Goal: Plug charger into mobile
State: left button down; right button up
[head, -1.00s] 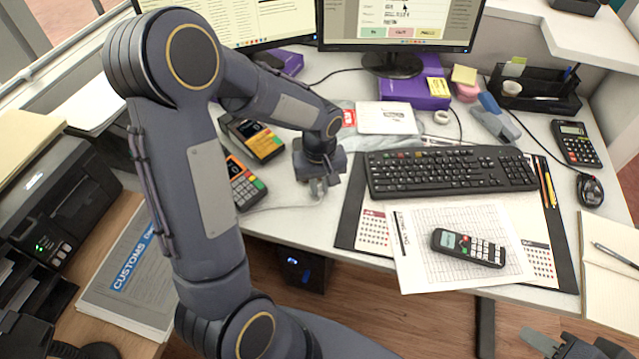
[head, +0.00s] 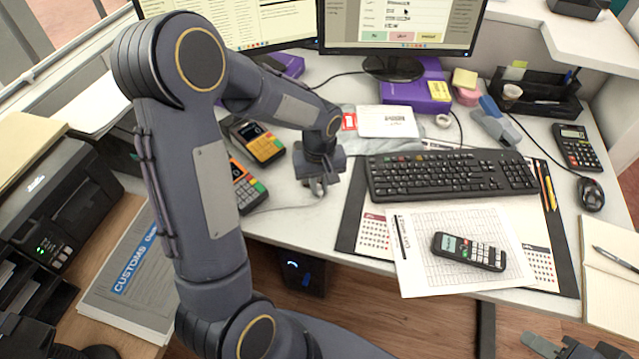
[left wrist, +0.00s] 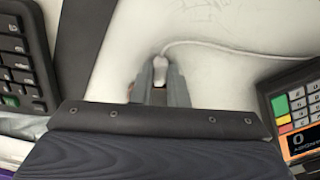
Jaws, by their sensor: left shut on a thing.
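The mobile, a dark handset with a small screen and keys (head: 468,251), lies face up on a printed sheet at the desk's front right. My left gripper (head: 318,188) is over the desk left of the keyboard, apart from the mobile. In the left wrist view, the left gripper (left wrist: 161,78) is shut on the charger's small pale plug (left wrist: 162,62). Its thin white cable (left wrist: 215,45) runs off along the desk, and also shows in the head view (head: 275,209). My right gripper (head: 570,347) is partly cut off at the bottom right; its opening is unclear.
Two card terminals (head: 252,138) (head: 246,187) stand left of my gripper. A calculator (head: 577,147), a mouse (head: 590,194) and an open notebook (head: 612,270) are at the right.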

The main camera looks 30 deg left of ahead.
pick_arm(q)
jog(key=c, duration=1.3)
grip_release()
jog(key=shift+c, duration=0.2)
notch_tip(320, 180, up, 8)
jog(key=shift+f+p, duration=0.1)
jog(key=shift+p, duration=0.45)
jog(key=s+d+r+m+t+h+p, duration=0.2)
jog(key=s+d+r+m+p, duration=0.1)
jog(key=s+r, duration=0.5)
jog(key=s+d+r+m+t+h+p, duration=0.1)
jog(key=s+d+r+m+t+p, duration=0.2)
jog(key=s+r+p, duration=0.2)
jog(key=s+r, duration=0.3)
jog(key=s, duration=0.3)
jog(key=shift+m+t+h, duration=0.3)
jog(key=shift+m+h, duration=0.1)
